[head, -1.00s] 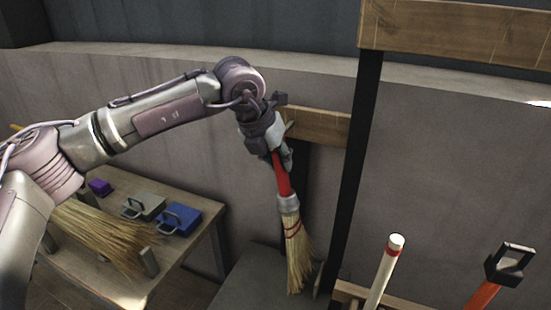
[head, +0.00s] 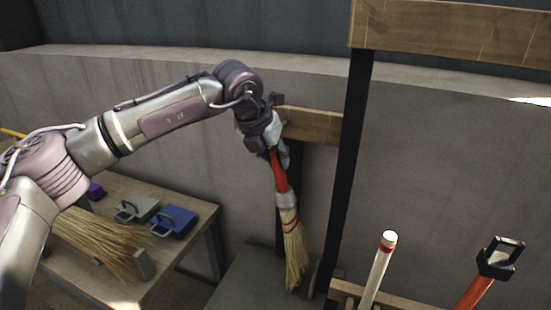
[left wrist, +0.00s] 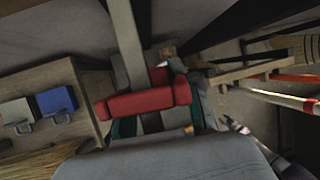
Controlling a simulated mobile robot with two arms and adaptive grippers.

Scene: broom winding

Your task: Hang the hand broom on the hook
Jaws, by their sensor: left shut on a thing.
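The hand broom has a red handle (head: 280,176), a grey collar and straw bristles (head: 294,255). It hangs nearly upright, bristles down, tilted slightly. My left gripper (head: 276,152) is shut on the upper part of the handle, in front of a short wooden rail (head: 315,126). In the left wrist view the red handle (left wrist: 150,101) lies crosswise in the gripper. The hook cannot be made out; my gripper covers part of the rail.
A wooden table (head: 192,243) at left holds a blue box (head: 174,222), a grey box (head: 136,208) and a larger straw broom (head: 95,240). A black post (head: 350,160) stands right of the held broom. A white pole (head: 378,270) and a red-handled tool (head: 480,285) stand at right.

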